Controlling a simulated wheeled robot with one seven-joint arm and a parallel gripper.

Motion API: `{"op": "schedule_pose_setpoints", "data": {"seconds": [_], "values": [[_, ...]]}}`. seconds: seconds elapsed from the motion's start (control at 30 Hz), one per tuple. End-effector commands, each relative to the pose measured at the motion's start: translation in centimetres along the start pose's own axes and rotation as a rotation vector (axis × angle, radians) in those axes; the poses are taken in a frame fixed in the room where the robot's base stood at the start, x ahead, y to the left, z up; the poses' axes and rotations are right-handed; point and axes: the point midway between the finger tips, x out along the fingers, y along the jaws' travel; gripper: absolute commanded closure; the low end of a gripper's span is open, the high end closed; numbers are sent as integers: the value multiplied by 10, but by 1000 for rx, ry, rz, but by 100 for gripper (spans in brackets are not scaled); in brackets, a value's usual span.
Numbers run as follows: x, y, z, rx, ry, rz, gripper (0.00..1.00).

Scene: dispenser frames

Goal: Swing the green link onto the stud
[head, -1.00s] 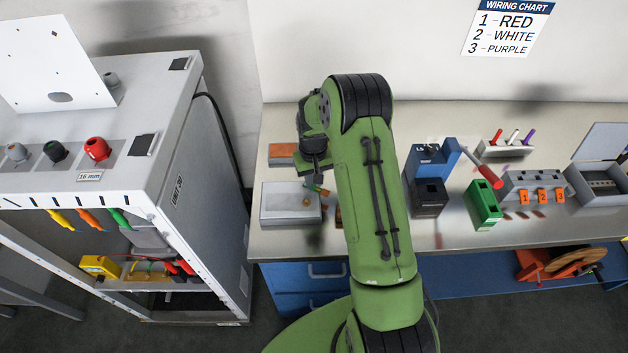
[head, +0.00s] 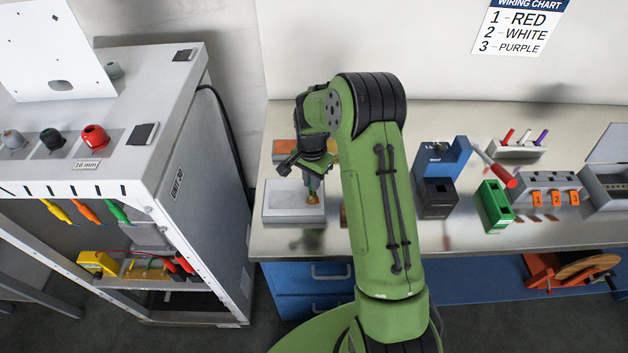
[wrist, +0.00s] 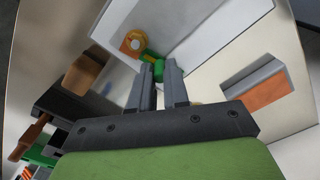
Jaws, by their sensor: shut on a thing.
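The green link (wrist: 151,58) is between the fingertips of my gripper (wrist: 160,72) in the wrist view, and my gripper is shut on it. The round orange-gold stud (wrist: 132,42) with a pale centre lies just beside the link's end, over the pale grey block (wrist: 205,25). I cannot tell whether the link sits on the stud or only next to it. In the head view my gripper (head: 314,188) points down at the grey block (head: 280,215), with an orange spot at its tip. The fingers hide part of the link.
An orange-topped block (head: 284,148) stands behind the grey block. A black box (head: 437,200), a blue stand (head: 455,155) and a green box (head: 494,207) stand to the right. The cabinet (head: 190,170) stands left of the bench, across a gap.

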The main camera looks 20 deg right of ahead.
Motion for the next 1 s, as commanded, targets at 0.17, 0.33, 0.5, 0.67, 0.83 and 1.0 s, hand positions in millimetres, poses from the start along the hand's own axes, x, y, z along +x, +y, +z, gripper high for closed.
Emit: {"op": "schedule_pose_setpoints", "data": {"seconds": [0.17,0.33,0.5,0.67,0.83,1.0], "values": [[-1,-3,1,92,2,-4,100],[-1,-4,2,146,2,-5,100],[-1,-4,2,171,2,-5,100],[-2,-5,2,176,2,-5,100],[-2,-5,2,176,2,-5,100],[-2,-5,2,175,2,-5,71]]}}
